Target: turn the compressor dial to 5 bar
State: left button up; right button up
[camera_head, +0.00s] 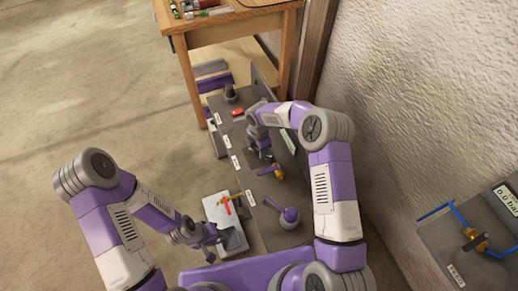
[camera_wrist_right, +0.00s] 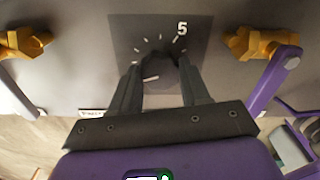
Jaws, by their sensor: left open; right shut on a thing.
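The compressor dial shows in the right wrist view as a dark round knob (camera_wrist_right: 160,66) on a dark square plate (camera_wrist_right: 200,55). White tick marks curve around the knob's upper left, and the number 5 (camera_wrist_right: 182,28) stands at its upper right. A white line lies at the knob's lower left, well away from the 5. My right gripper (camera_wrist_right: 160,88) is shut on the knob, one finger on each side. In the head view my right gripper (camera_head: 262,152) is over the grey panel and hides the dial. My left gripper (camera_head: 212,246) is open and empty near a white plate.
Yellow fittings (camera_wrist_right: 22,42) (camera_wrist_right: 262,45) flank the dial closely. A wooden table (camera_head: 235,32) stands behind; a rough wall (camera_head: 420,90) rises at right.

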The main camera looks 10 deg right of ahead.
jog(key=m, duration=1.3)
jog(key=shift+m, duration=0.3)
jog(key=m, duration=0.3)
jog(key=shift+m, duration=0.3)
jog(key=m, duration=0.3)
jog(key=shift+m, duration=0.3)
jog(key=m, duration=0.6)
jog(key=shift+m, duration=0.3)
jog(key=o, duration=1.1)
jog(key=shift+c, duration=0.2)
